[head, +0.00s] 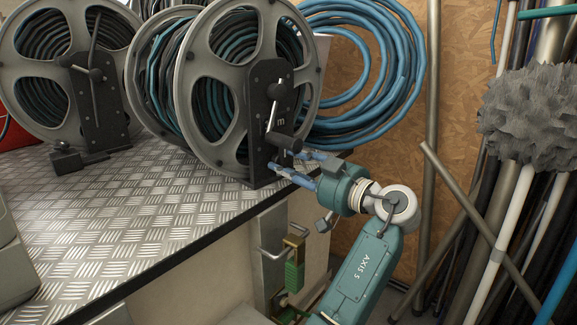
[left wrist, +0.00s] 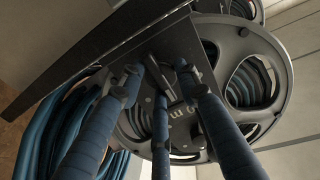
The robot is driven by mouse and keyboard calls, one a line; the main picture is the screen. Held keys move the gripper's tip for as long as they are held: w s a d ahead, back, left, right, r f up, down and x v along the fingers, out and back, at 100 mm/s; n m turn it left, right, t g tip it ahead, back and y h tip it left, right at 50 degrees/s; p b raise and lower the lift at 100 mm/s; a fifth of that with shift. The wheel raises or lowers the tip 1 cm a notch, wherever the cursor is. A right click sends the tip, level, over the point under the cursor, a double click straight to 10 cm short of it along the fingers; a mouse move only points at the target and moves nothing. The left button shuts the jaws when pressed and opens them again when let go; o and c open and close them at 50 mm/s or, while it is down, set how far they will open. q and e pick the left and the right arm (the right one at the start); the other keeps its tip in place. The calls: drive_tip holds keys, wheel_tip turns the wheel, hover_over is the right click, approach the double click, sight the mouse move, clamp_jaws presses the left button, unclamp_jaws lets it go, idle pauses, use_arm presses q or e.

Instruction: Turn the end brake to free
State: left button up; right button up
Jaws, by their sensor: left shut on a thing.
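The end reel (head: 216,90) stands at the bench's right end, with blue hose on it. Its dark end post (head: 262,160) carries a silver crank with a black grip (head: 285,142). Low on this post, below the crank grip, is the end brake (head: 286,157), mostly hidden by my fingers. My left gripper (head: 296,170) reaches it from the right and is shut on it. In the left wrist view the blue fingers (left wrist: 160,95) close in front of the end post, and the reel's spoked side (left wrist: 260,75) shows behind. The brake's setting cannot be told. My right gripper is not in view.
Another reel (head: 82,60) stands at the left with its own crank and a dark brake block (head: 72,160). The tread-plate bench (head: 130,215) is clear in front. Coiled blue hose (head: 395,70) hangs behind. Poles and a grey mop head (head: 530,110) crowd the right.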

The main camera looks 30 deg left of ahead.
use_arm(q)
drive_tip(key=o, duration=1.1)
drive_tip(key=shift+a+f, duration=0.1)
drive_tip(key=shift+f, duration=0.35)
drive_tip(key=shift+r, duration=0.1)
drive_tip(key=shift+d+r, duration=0.1)
drive_tip(key=shift+d, duration=0.1)
drive_tip(key=v, duration=0.7)
